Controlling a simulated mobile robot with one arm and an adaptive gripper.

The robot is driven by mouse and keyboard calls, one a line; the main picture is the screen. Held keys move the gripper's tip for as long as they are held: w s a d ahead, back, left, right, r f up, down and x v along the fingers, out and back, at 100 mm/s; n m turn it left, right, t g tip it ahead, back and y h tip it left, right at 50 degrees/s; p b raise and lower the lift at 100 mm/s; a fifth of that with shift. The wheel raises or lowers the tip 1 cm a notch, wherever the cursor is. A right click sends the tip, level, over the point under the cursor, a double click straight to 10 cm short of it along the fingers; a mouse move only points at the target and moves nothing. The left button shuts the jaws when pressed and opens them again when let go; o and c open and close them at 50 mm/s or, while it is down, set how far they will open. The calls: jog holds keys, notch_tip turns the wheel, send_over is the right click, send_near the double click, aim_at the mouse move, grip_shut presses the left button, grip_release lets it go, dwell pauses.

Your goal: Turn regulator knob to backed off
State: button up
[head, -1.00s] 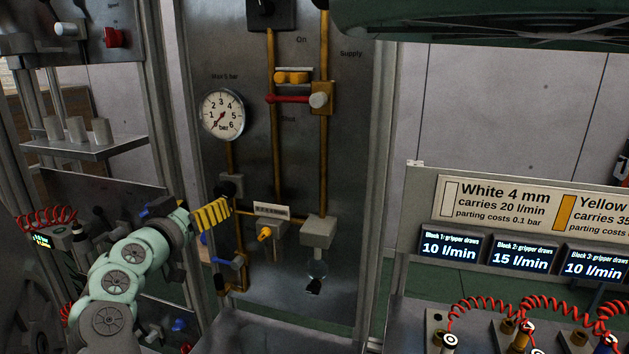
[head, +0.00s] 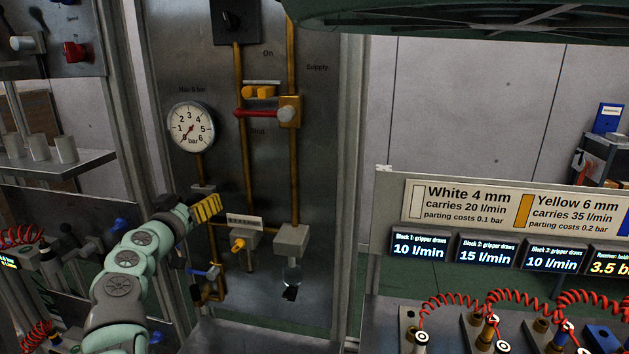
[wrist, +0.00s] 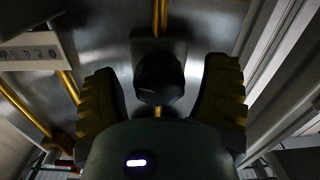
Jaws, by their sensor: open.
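The dark, rounded regulator knob (wrist: 160,78) sits on a dark square block in the wrist view, with a yellow pipe above and below. My gripper (wrist: 162,95) is open, one ribbed finger on each side of the knob, with a visible gap on both sides. In the head view my gripper (head: 207,207) is just below the grey regulator block (head: 203,190) and hides the knob. The knob's setting cannot be read. The round white gauge (head: 190,126) above has its needle at the lower left, near 0.
A red valve lever (head: 257,113) lies level between "On" and "Shut". A yellow knob (head: 238,245), a label plate (head: 245,221) and a blue-handled valve (head: 206,272) are close to my gripper. Coiled red hoses and displays stand at the right.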

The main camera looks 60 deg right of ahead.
jog(key=shift+o, duration=0.2)
jog(key=shift+d, duration=0.1)
jog(key=c, duration=1.2)
jog(key=shift+b, duration=0.3)
jog(key=shift+c, duration=0.3)
jog(key=shift+a+f+n+b, duration=0.2)
jog(key=shift+n+b, duration=0.55)
jog(key=shift+n, duration=0.35)
jog(key=shift+w+r+n+b, duration=0.1)
jog(key=shift+n+b, duration=0.2)
jog(key=shift+n, duration=0.5)
jog(key=n, duration=0.6)
jog(key=n+p, duration=0.1)
jog(key=n, duration=0.4)
jog(key=shift+w+n+g, duration=0.1)
jog(key=shift+n+g, duration=0.2)
jog(key=shift+n, duration=0.1)
jog(key=n+p, duration=0.1)
jog(key=n, duration=0.4)
jog(key=shift+f+p, duration=0.2)
jog(key=shift+p, duration=0.1)
